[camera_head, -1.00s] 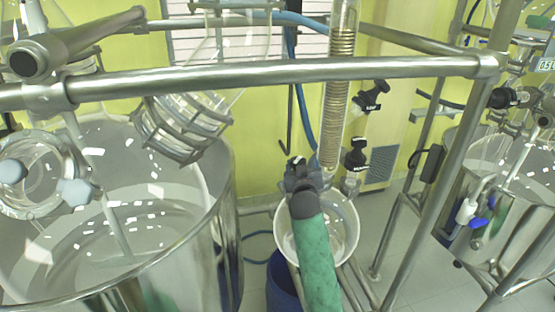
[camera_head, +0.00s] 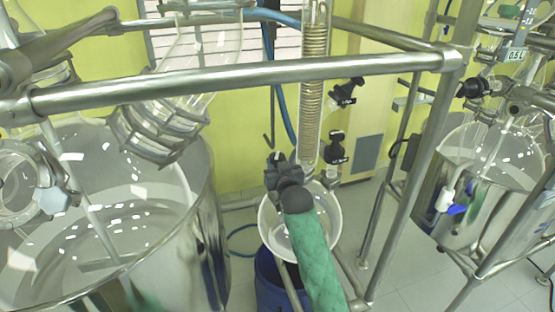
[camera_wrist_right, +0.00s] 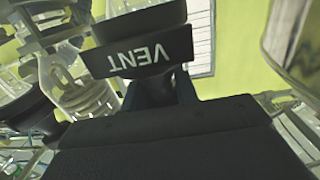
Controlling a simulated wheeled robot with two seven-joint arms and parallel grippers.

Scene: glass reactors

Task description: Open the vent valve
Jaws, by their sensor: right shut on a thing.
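The vent valve shows in the right wrist view as a black handle with the white word VENT (camera_wrist_right: 150,52), upside down and close to the camera. My right gripper (camera_head: 278,160), at the end of the green-sleeved arm, is shut on this handle. In the right wrist view its dark body (camera_wrist_right: 165,135) fills the lower part, and the fingers are mostly hidden. In the head view the gripper is left of the coiled glass column's lower end, and I cannot make out the handle apart from it. My left gripper is not in view.
A coiled glass column (camera_head: 314,80) and two black valves (camera_head: 345,92) (camera_head: 336,148) are right of the gripper. A steel rail (camera_head: 250,76) crosses above it. A large steel vessel (camera_head: 205,215) stands left.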

